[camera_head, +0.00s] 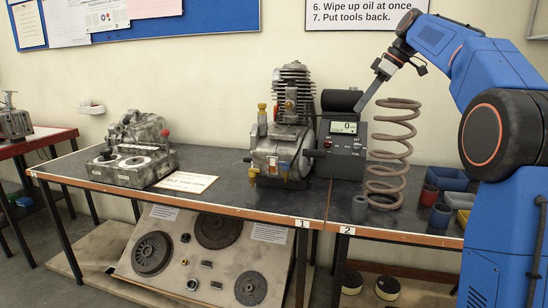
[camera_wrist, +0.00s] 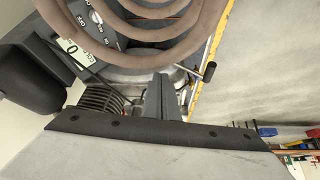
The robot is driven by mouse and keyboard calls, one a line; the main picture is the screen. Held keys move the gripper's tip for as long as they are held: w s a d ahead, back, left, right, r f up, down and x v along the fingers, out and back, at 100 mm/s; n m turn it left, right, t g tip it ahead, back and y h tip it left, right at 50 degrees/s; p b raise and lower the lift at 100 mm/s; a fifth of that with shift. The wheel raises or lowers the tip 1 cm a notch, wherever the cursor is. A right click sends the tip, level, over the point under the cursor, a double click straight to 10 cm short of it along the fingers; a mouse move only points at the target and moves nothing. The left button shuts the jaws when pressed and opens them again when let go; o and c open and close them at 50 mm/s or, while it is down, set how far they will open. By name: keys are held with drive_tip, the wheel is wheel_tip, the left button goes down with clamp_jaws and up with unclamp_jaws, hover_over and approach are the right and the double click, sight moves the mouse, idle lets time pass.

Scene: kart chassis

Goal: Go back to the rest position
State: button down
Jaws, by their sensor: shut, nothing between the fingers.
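My gripper (camera_head: 360,106) hangs at the end of my blue arm, which reaches in from the right in the head view. Its fingers are shut and empty, pointing down and left beside the top of the grey device with a display (camera_head: 344,140) and left of the upright coil spring (camera_head: 392,150). In the wrist view my gripper (camera_wrist: 163,80) shows as a closed pair of grey fingers. The coil spring (camera_wrist: 150,32) fills the top of that view, and the device (camera_wrist: 85,35) lies at its upper left. I cannot tell how close the fingers are to either.
A finned engine (camera_head: 285,140) stands left of the device. A grey machine (camera_head: 132,152) sits further left on the bench. Small cups (camera_head: 429,195) and bins (camera_head: 447,179) stand right of the spring.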

drive_tip(key=s+f+m+h, duration=0.15)
drive_tip(key=s+f, duration=0.25)
drive_tip(key=s, duration=0.4)
drive_tip(key=s+a+f+m+h, duration=0.1)
drive_tip(key=s+f+m, duration=0.25)
drive_tip(key=s, duration=0.45)
drive_tip(key=s+f+m+h, duration=0.15)
drive_tip(key=s+f, duration=0.25)
drive_tip(key=s, duration=0.4)
drive_tip(key=s+d+f+m+t+h, duration=0.1)
drive_tip(key=s+f+m, duration=0.5)
drive_tip(key=s+f, duration=1.6)
drive_tip(key=shift+s+d+f+t+h, duration=0.3)
drive_tip(key=shift+s+d+f+t, duration=0.1)
drive_tip(key=shift+d+f+t, duration=0.15)
